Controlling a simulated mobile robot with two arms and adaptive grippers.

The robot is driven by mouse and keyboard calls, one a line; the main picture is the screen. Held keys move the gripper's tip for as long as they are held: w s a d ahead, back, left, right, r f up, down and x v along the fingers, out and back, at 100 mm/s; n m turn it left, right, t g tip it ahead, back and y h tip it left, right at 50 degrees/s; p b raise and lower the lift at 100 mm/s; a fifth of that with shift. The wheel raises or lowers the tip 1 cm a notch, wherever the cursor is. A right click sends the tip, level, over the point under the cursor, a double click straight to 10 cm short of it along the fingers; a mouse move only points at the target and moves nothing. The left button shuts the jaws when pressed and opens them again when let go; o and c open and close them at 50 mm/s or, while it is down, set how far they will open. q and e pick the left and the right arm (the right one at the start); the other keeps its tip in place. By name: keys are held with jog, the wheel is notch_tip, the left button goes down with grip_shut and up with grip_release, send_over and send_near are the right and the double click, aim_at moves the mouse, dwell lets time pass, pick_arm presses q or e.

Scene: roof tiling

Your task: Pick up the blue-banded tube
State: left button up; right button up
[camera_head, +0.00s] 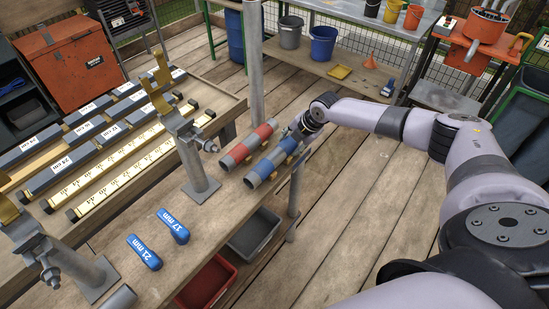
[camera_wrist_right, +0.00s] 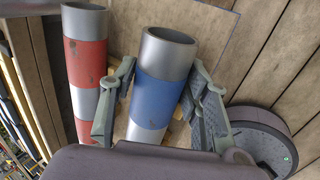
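The blue-banded tube (camera_head: 265,168) is a grey pipe with blue bands. It lies on the wooden bench top near its right edge, beside the red-banded tube (camera_head: 240,151). My right gripper (camera_head: 297,133) is at the tube's far end, and its fingers are too small to judge in the head view. In the right wrist view the blue-banded tube (camera_wrist_right: 160,88) lies between the fingers of my right gripper (camera_wrist_right: 162,98). The fingers stand open on either side of it, with narrow gaps visible. The red-banded tube (camera_wrist_right: 88,70) lies outside the left finger. My left gripper is not in view.
A metal post (camera_head: 253,65) rises behind the tubes, and a clamp stand (camera_head: 195,165) is to their left. Blue 17 mm (camera_head: 174,226) and 21 mm (camera_head: 145,252) pieces lie nearer on the bench. A red bin (camera_head: 207,283) and a grey bin (camera_head: 254,232) sit below its edge.

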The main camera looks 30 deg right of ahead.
grip_shut()
dwell(0.3)
jog(key=shift+r, duration=0.1)
notch_tip(320, 180, up, 20)
jog(key=b, duration=0.1)
jog(key=shift+b, duration=0.3)
dwell(0.4)
